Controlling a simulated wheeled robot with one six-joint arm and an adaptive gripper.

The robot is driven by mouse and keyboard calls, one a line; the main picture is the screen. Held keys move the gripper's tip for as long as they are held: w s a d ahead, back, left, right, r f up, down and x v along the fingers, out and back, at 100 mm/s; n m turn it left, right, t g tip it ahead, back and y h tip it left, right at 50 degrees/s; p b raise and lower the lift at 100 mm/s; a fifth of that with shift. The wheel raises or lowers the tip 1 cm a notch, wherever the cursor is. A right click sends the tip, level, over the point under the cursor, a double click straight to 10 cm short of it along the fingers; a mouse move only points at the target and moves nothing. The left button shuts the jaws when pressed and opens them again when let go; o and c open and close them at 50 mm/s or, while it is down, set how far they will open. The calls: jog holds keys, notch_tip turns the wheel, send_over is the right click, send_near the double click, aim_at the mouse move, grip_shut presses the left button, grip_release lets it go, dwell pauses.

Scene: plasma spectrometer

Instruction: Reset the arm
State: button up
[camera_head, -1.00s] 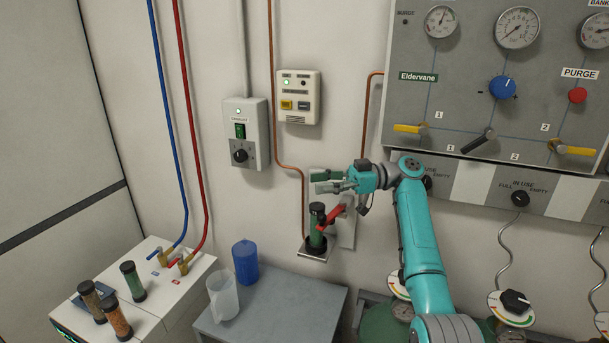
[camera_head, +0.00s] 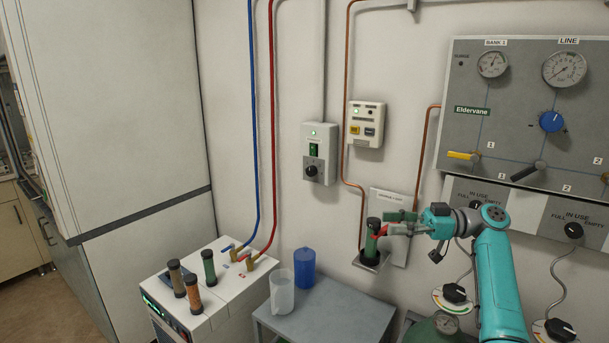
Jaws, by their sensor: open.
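My gripper (camera_head: 388,223) is at the end of my teal arm, right of centre. It is open, its fingers pointing left. It is in front of the wall plate, beside a green cartridge with black ends (camera_head: 371,240) that stands upright on a small wall bracket (camera_head: 370,263). A red lever (camera_head: 382,231) shows beside the cartridge, partly hidden by the fingers. I cannot tell whether the fingers touch the lever or the cartridge.
A grey table (camera_head: 330,312) bears a blue cup (camera_head: 305,268) and a clear jug (camera_head: 282,292). A white unit (camera_head: 222,292) with several cartridges stands at left. The gas panel (camera_head: 500,120) is behind my arm at right. Gas bottles (camera_head: 436,328) stand below it.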

jog(key=s+a+f+m+t+h, duration=0.1)
jog(key=a+f+m+t, duration=0.15)
jog(key=f, duration=0.75)
jog(key=s+a+f+m+t+h, duration=0.15)
jog(key=f+m, duration=0.25)
jog(key=f, duration=0.5)
jog(key=s+a+f+m+t+h, duration=0.1)
jog(key=a+f+m+t+h, duration=0.2)
jog(key=f, duration=0.7)
jog(key=s+f+m+t+h, duration=0.2)
jog(key=s+f+m+h, duration=0.45)
jog(key=s+f, duration=1.35)
jog(key=s+d+m+t+h, duration=0.1)
jog(key=s+d+h, duration=0.1)
jog(key=s, duration=0.9)
jog(key=s+d+m+t+h, duration=0.1)
jog(key=s+d+m+h, duration=0.15)
jog(key=s, duration=0.75)
jog(key=s+r+n+t+h, duration=0.1)
jog(key=s+r+n+t, duration=0.1)
jog(key=s+r, duration=1.4)
notch_tip(320, 180, up, 4)
jog(key=shift+s+t, duration=0.4)
